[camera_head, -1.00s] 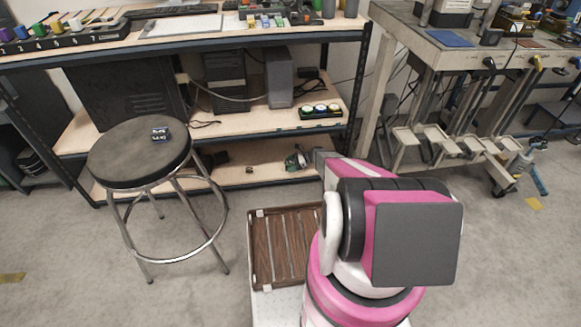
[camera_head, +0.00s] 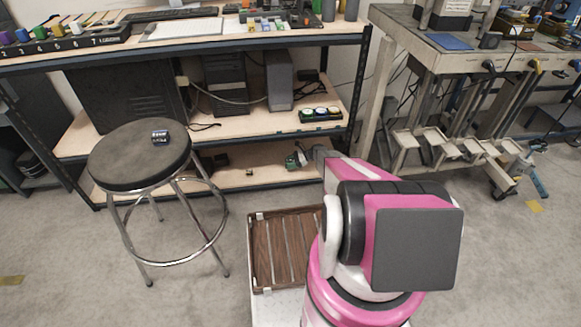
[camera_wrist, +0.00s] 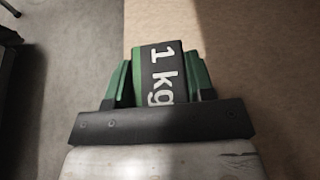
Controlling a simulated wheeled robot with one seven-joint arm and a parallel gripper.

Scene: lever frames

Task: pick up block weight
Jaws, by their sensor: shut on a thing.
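The block weight (camera_wrist: 157,82) is green with a black face and reads "1 kg" in white. It sits between the two green fingers of my gripper (camera_wrist: 161,76) in the wrist view, and the gripper is shut on it. Its lower end is hidden behind the dark gripper bar. In the head view, my gripper (camera_head: 295,159) shows small and green at the lower shelf, partly behind my arm. The block cannot be made out clearly there.
The lower shelf (camera_head: 265,176) of the workbench is under and around my gripper; the middle shelf (camera_head: 262,122) is above it. A small dark thing (camera_head: 249,171) lies nearby. A round stool (camera_head: 125,167) stands at left, and a grey workbench (camera_head: 470,62) at right.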

